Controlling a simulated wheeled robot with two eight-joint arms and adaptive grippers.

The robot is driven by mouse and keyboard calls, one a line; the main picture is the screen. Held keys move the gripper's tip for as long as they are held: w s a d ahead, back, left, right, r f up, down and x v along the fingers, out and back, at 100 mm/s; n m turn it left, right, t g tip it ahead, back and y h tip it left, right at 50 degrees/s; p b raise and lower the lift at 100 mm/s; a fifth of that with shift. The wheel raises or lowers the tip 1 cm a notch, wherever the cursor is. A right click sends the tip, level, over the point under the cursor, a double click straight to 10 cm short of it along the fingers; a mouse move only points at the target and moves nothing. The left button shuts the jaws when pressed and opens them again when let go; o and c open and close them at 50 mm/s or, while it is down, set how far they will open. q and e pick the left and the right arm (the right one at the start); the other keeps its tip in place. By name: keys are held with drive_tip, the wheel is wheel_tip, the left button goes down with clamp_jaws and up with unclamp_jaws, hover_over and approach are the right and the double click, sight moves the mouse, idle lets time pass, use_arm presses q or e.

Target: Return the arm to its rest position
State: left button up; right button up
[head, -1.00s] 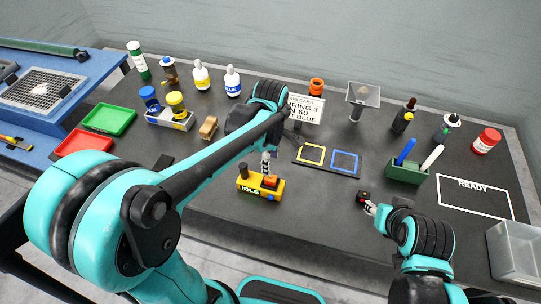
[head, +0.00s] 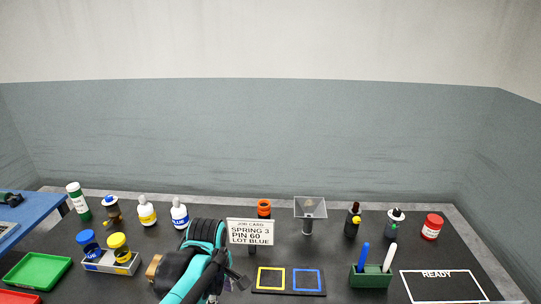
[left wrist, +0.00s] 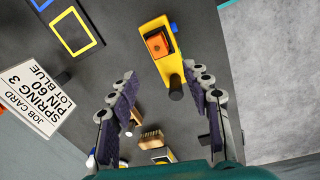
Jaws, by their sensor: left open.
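My left arm rises from the bottom of the head view, with its black and teal wrist (head: 203,262) above the dark table, left of the job card (head: 250,232). In the left wrist view my left gripper (left wrist: 160,74) is open, its two fingers spread wide with nothing held between them. The yellow device with an orange button (left wrist: 159,44) lies beyond the fingertips, seen from above and apart from them. My right arm and gripper are not in the head view.
The head view shows yellow and blue framed squares (head: 289,280), a green pen holder (head: 371,277), a READY area (head: 443,287), a funnel stand (head: 309,210) and several bottles along the back. A wooden brush (left wrist: 151,138) shows near the left gripper's base.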

use_arm(q)
drive_tip(key=s+a+f+m+t+b, duration=0.1)
drive_tip(key=s+a+m+t+b, duration=0.1)
drive_tip(key=m, duration=0.5)
drive_tip(key=s+a+f+m+t+b, duration=0.2)
drive_tip(key=s+m+t, duration=0.2)
drive_tip(key=s+m, duration=0.3)
drive_tip(key=shift+f+m, duration=0.25)
drive_tip(key=shift+m, duration=0.25)
